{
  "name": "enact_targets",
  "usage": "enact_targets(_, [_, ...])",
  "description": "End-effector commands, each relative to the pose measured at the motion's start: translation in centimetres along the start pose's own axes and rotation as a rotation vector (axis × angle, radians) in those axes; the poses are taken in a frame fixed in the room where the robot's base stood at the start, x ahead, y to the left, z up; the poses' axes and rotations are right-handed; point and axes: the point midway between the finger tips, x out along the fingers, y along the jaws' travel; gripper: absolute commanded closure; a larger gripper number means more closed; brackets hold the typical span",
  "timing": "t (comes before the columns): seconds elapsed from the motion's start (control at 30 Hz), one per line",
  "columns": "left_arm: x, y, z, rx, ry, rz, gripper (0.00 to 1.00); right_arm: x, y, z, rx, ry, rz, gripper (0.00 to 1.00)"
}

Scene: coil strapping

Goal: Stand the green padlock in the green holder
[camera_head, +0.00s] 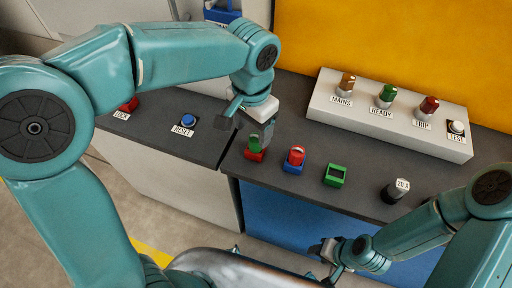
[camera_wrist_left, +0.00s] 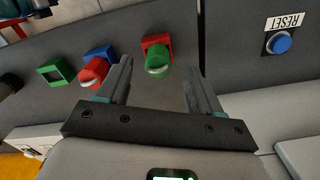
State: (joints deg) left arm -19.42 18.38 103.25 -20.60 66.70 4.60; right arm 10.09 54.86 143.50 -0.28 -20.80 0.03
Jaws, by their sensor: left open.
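The green padlock (camera_head: 255,144) stands in a red holder (camera_head: 254,156) on the dark bench.
A red padlock (camera_head: 296,155) stands in a blue holder (camera_head: 293,167) between the red and green holders. A "20 A" cylinder (camera_head: 398,189) stands to the right. A panel (camera_head: 390,116) with labelled knobs lies behind. A blue RESET button (camera_head: 188,120) is left.

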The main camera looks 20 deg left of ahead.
Motion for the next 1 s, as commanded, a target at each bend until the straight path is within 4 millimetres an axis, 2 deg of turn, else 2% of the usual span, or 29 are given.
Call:
enact_targets(0.4, [5.2, 0.1, -0.7, 0.0, -0.002, 0.0, 0.35, -0.3, -0.1, 0.0, 0.0, 0.0, 0.0, 0.57])
enact_targets(0.67, [5.4, 0.1, -0.8, 0.001, 0.0, 0.0, 0.35, -0.3, -0.1, 0.0, 0.0, 0.0, 0.0, 0.57])
enact_targets(0.83, [5.4, 0.1, -0.8, 0.0, 0.0, 0.0, 0.9, -0.3, -0.1, 0.0, 0.0, 0.0, 0.0, 0.57])
enact_targets(0.87, [5.4, 0.1, -0.8, 0.001, 0.0, 0.0, 0.95, -0.3, -0.1, 0.0, 0.0, 0.0, 0.0, 0.57])
enact_targets(1.0, [5.4, 0.1, -0.8, 0.0, 0.0, 0.0, 0.95, -0.3, -0.1, 0.0, 0.0, 0.0, 0.0, 0.57])
